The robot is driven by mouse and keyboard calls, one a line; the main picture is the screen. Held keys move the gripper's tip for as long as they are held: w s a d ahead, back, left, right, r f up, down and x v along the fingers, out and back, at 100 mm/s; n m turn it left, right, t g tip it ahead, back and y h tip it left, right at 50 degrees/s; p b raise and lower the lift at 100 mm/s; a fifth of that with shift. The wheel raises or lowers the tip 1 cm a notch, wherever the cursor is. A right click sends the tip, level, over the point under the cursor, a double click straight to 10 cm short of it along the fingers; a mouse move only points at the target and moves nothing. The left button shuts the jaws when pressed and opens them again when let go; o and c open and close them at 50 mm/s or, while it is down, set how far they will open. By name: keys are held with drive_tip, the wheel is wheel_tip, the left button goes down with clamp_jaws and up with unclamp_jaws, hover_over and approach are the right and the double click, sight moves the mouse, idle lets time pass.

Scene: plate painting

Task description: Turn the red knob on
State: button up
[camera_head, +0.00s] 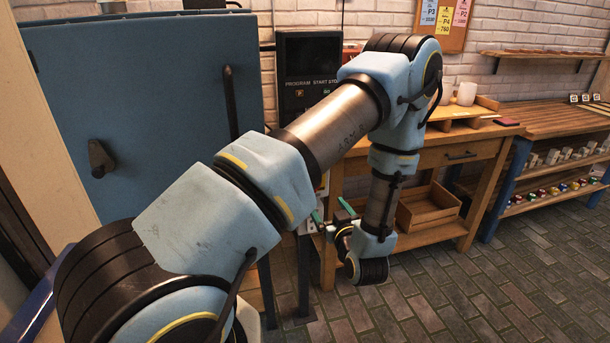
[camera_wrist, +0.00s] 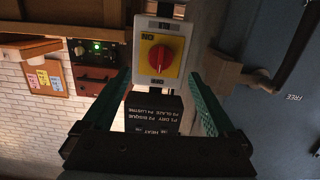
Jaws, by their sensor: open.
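The red knob (camera_wrist: 160,54) sits on a yellow square plate of a white-grey switch box (camera_wrist: 143,68) in the wrist view. The wrist picture is upside down. Dark lettering on the yellow plate is too small to read surely. My gripper (camera_wrist: 160,86) is open, with one green finger on each side of the picture. The knob lies between and beyond the fingertips, apart from them. There the knob is hidden behind my arm.
A blue kiln-like cabinet (camera_head: 160,85) with a dark handle stands at left. Brick floor is clear at lower right.

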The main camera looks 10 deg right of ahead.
drive_tip(key=w+a+t+p, duration=0.1)
drive_tip(key=w+p, duration=0.3)
drive_tip(key=w, duration=0.6)
drive_tip(key=shift+a+r, duration=0.25)
drive_tip(key=shift+a, duration=0.05)
drive_tip(key=c, duration=1.4)
